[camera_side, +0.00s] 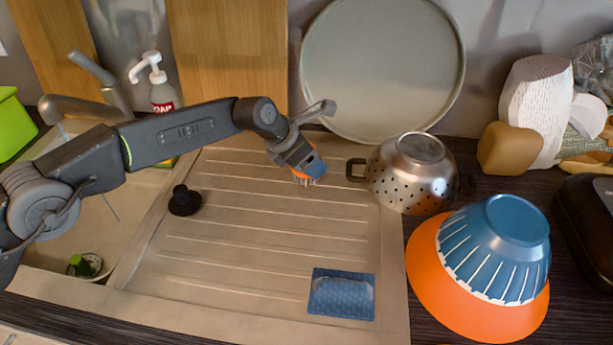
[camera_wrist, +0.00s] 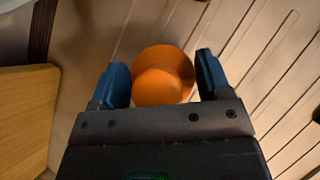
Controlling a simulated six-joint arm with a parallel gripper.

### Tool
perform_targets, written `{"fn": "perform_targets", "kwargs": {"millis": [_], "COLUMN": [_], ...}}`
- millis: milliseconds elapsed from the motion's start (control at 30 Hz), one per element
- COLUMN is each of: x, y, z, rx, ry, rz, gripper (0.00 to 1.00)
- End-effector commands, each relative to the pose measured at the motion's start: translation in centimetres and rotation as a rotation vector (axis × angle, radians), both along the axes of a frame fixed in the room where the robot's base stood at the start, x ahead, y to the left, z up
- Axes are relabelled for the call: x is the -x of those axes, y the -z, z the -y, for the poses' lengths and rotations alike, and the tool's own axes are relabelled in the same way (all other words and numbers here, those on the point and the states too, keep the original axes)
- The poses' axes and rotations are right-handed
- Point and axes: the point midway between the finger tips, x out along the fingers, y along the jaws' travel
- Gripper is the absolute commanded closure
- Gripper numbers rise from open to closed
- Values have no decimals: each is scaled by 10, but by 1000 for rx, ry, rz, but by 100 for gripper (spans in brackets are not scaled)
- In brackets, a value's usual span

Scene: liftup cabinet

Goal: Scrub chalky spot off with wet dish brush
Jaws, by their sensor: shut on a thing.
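My gripper (camera_side: 312,170) is over the upper right part of the beige ribbed drainboard (camera_side: 250,235), pointing down. It is shut on an orange dish brush (camera_side: 300,176), whose pale bristles face the board. Whether the bristles touch the board is hard to tell. In the wrist view the brush's round orange top (camera_wrist: 160,78) sits between my two blue fingertips (camera_wrist: 160,82). I cannot make out a chalky spot in either view; the brush may cover it.
An upturned steel colander (camera_side: 412,178) stands just right of my gripper, its handle close by. A large round tray (camera_side: 382,65) leans behind. Upturned bowls (camera_side: 500,250) are right; tap (camera_side: 85,108) and sink left.

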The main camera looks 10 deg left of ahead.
Motion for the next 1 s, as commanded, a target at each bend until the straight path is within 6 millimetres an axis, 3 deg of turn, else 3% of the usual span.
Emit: {"fn": "perform_targets", "kwargs": {"millis": [600, 1000], "x": [0, 0], "y": [-50, -56], "z": [0, 0], "rx": [1, 1], "ry": [0, 0], "rz": [2, 1], "gripper": [81, 81]}}
